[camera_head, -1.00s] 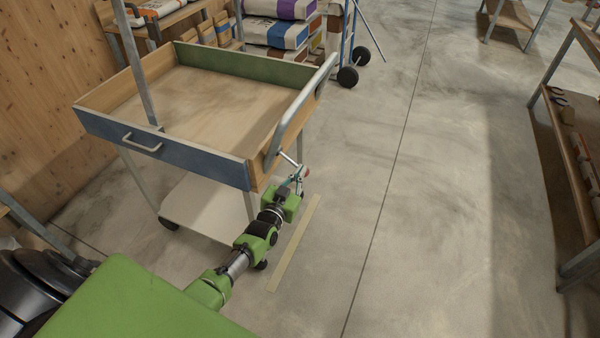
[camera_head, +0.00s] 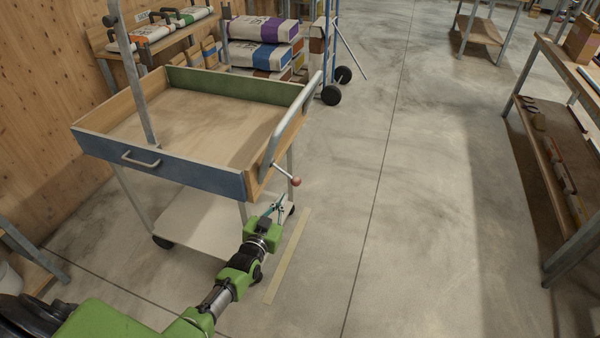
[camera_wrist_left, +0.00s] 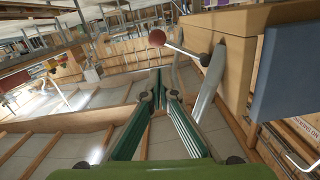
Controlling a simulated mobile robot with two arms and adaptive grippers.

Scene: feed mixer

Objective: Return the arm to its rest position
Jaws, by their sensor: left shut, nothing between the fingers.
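My left arm, green and grey, reaches in from the bottom left of the head view. Its left gripper (camera_head: 276,207) is low beside the cart's near right corner, apart from the lever. In the left wrist view the two green fingers of the left gripper (camera_wrist_left: 159,85) come together at their tips with nothing between them. The lever with a red-brown ball knob (camera_head: 296,181) sticks out from the cart's right side; the knob also shows in the left wrist view (camera_wrist_left: 156,38), above the fingertips. My right gripper is in neither view.
The cart has an empty wooden tray with a blue front panel (camera_head: 160,163), a metal push handle (camera_head: 290,122) and a lower white shelf (camera_head: 205,226). Stacked sacks (camera_head: 262,56) stand behind it. A shelf table (camera_head: 560,150) is at the right. The floor between is clear.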

